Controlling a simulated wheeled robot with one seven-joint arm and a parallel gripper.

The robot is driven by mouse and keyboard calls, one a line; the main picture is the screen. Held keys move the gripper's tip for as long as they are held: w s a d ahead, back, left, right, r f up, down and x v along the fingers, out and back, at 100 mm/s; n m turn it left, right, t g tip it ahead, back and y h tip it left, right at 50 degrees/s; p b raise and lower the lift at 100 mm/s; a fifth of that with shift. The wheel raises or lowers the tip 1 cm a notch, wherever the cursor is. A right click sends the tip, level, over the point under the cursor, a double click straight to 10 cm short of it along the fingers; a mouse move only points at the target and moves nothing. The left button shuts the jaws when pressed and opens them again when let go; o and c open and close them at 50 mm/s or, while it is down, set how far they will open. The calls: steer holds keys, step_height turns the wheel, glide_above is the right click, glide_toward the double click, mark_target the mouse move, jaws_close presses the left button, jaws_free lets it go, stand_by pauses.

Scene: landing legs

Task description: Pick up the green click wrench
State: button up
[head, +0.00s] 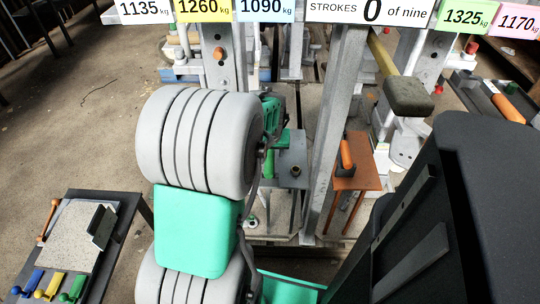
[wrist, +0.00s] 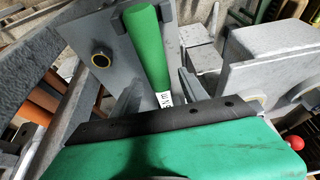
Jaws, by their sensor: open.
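The green click wrench shows in the wrist view as a green handle (wrist: 146,50) with a white printed label at its lower end. It lies across a grey plate, beside a brass ring. My gripper (wrist: 160,80) is open, with grey fingers on either side of the handle's lower part. I cannot tell whether they touch it. The wrench's lower end is hidden behind my gripper's black edge. In the head view, a green handle (head: 268,164), likely the same wrench, stands by the grey plate, partly hidden by my arm.
The grey plate with the brass ring (wrist: 101,60) is close by. An upright grey post (head: 341,130) and an orange-brown stand (head: 358,168) are to the right. A bench (head: 75,238) at lower left holds small blue, yellow and green-handled items. Open floor lies at upper left.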

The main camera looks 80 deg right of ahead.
jaws_close()
stand_by(0.5)
steer(key=shift+r, duration=0.1)
stand_by(0.8)
